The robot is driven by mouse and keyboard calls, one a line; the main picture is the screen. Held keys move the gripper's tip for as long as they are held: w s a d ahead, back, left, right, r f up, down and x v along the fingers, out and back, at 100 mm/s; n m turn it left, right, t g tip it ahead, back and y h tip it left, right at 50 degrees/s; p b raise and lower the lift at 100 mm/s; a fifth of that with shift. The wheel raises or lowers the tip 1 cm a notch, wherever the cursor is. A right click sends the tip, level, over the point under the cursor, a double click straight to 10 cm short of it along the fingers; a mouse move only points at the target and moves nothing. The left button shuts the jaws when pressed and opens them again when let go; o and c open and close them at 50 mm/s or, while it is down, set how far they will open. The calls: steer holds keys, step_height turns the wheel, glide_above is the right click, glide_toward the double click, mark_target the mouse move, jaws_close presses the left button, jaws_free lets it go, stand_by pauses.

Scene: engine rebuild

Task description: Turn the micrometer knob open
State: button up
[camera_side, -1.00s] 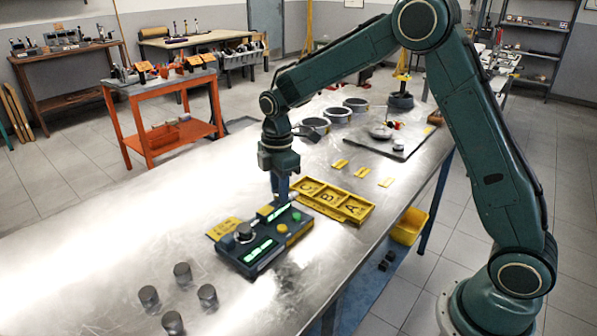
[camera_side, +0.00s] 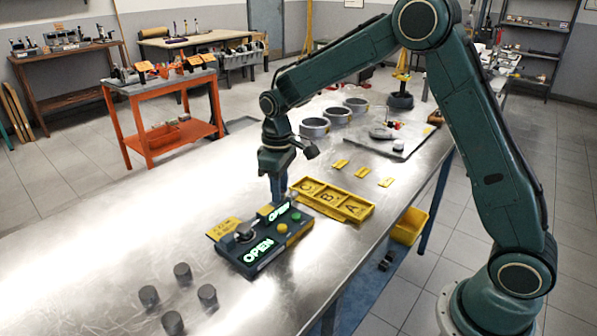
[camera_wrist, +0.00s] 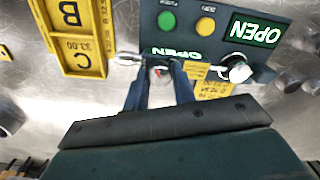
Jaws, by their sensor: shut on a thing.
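A dark gauge console (camera_side: 262,262) stands on the metal bench, and its two lit displays (camera_side: 258,251) read OPEN. It has a green button (camera_wrist: 167,20) and a yellow button (camera_wrist: 205,26). My gripper (camera_side: 279,202) points down at the console's far end and is shut on a small knob (camera_wrist: 160,72) there. The fingers cover most of this knob. Another round knob (camera_side: 244,231) sits free at the near end and also shows in the wrist view (camera_wrist: 238,71).
A yellow tray (camera_side: 330,203) marked A, B and C lies right behind the console. Several dark cylinders (camera_side: 183,273) stand at front left. Grey rings (camera_side: 314,127) and a plate (camera_side: 395,143) lie farther back. The bench's left side is bare.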

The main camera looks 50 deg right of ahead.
steer(key=m, duration=0.5)
steer(key=shift+m, duration=0.3)
steer(key=m, duration=0.6)
stand_by(0.4)
steer(key=o, duration=1)
step_height(320, 180, up, 14)
stand_by(0.4)
